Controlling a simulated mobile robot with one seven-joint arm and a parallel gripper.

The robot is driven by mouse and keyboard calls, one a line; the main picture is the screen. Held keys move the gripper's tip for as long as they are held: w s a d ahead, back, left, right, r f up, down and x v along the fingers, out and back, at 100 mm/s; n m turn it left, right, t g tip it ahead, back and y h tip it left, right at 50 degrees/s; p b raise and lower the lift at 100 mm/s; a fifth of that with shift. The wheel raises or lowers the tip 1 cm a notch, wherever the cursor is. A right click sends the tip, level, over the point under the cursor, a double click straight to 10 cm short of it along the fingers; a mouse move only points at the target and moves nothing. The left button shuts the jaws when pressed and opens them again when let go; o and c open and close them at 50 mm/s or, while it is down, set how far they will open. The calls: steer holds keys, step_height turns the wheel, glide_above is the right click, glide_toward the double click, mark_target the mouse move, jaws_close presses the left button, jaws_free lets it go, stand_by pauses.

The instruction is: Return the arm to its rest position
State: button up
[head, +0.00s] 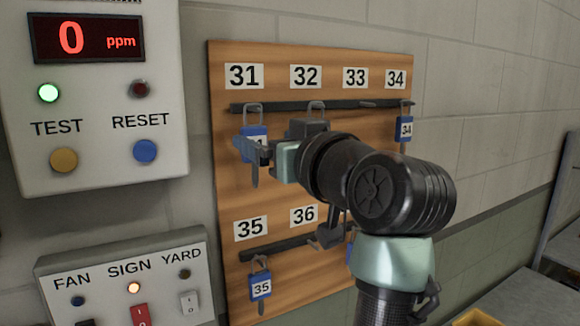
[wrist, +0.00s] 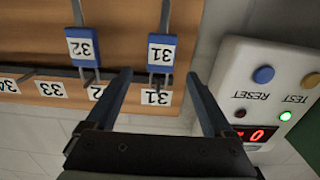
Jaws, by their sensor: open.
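My arm reaches across the key board in the head view. My gripper (head: 254,146) is open and empty in front of the blue-tagged key 31 (head: 256,132). In the wrist view, which is upside down, the two fingers of my gripper (wrist: 160,76) stand apart. The key 31 tag (wrist: 161,53) shows between and beyond the fingertips, hanging from its hook. Whether the fingers touch it I cannot tell. Key 32 (wrist: 81,46) hangs beside it, outside the fingers; my gripper and wrist mostly hide it in the head view.
The wooden board (head: 226,195) also holds key 34 (head: 405,130) and key 35 (head: 261,287). The slot under 33 shows no key. A ppm panel (head: 105,185) and a switch box (head: 105,267) are on the wall at left. A grey surface (head: 525,300) lies at lower right.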

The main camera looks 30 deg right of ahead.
steer(key=s+b, duration=0.2)
steer(key=s, duration=0.4)
steer(key=shift+s, duration=0.4)
steer(key=a+r+t+h+b, duration=0.15)
steer(key=a+t, duration=0.25)
steer(key=a, duration=0.5)
steer(key=s+a+r+t, duration=0.3)
steer(key=s+a+t, duration=0.2)
steer(key=s+a, duration=0.5)
steer(key=shift+s+y+b, duration=0.3)
steer(key=shift+y+b, duration=0.15)
steer(key=shift+f, duration=0.1)
